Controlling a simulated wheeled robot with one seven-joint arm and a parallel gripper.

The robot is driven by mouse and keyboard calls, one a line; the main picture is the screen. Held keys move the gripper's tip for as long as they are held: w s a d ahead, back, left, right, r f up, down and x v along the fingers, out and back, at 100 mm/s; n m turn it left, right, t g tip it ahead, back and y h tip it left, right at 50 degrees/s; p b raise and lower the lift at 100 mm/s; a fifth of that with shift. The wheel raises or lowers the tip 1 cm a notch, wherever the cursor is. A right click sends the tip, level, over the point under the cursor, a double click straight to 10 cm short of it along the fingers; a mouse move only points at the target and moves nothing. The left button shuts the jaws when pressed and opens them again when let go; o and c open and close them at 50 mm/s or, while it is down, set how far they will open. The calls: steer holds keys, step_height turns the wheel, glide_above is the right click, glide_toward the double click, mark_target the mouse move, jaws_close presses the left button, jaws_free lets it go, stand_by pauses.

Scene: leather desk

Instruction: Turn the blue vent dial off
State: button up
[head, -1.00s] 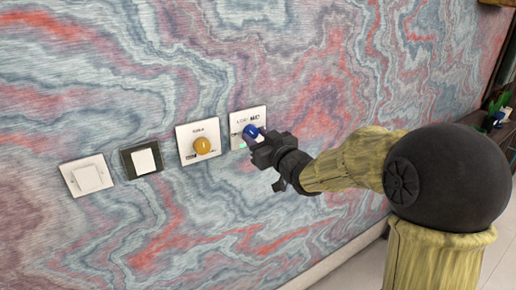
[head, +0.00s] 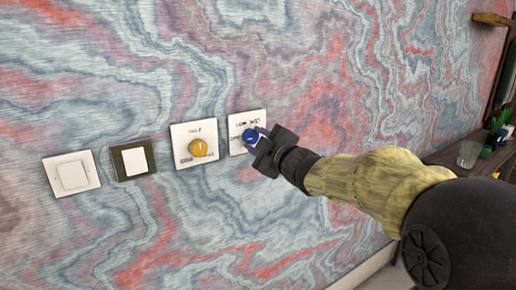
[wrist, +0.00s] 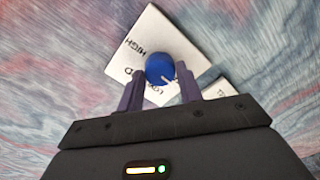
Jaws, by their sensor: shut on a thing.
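The blue vent dial (head: 250,136) sits on a white wall plate (head: 238,120), the rightmost of the row. My gripper (head: 257,140) reaches it from the right and is shut on the dial. In the wrist view the dial (wrist: 159,68) lies between my two dark purple fingers, with a white pointer mark at its lower right. The plate (wrist: 150,30) shows the word HIGH and, partly covered, LOW. My fingers and gripper body hide part of the plate. I cannot tell exactly which label the pointer meets.
To the left are a yellow dial (head: 198,148) on its own white plate, a dark-framed switch (head: 134,160) and a white switch (head: 72,175). A shelf with a glass (head: 468,154) and plants stands at far right. The wall below the plates is clear.

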steer(key=shift+d+f+n, duration=0.1)
steer(key=shift+f+n, duration=0.15)
steer(key=shift+n, duration=0.05)
steer(key=o, duration=1)
steer(key=shift+w, duration=0.1)
steer(key=shift+r, duration=0.15)
steer(key=p+v, duration=0.1)
steer(key=v, duration=1.6)
steer(key=shift+s+d, duration=0.15)
steer(key=shift+s, duration=0.15)
steer(key=shift+w, duration=0.1)
